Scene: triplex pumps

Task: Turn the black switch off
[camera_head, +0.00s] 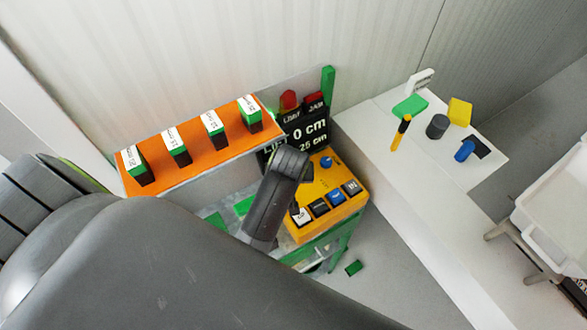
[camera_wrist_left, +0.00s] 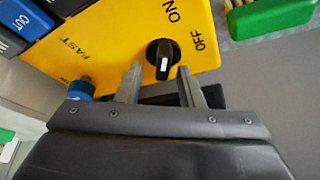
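The black switch (camera_wrist_left: 163,58) is a round knob with a raised grip and a white mark, on a yellow panel (camera_wrist_left: 120,30) in the left wrist view. ON is printed above it and OFF to its upper right. My right gripper is out of view.
A blue knob (camera_wrist_left: 82,88) stands close left of my left fingers; it also shows in the head view (camera_head: 327,162). Buttons (camera_head: 319,207) line the panel's front. A black display (camera_head: 306,133) stands behind it.

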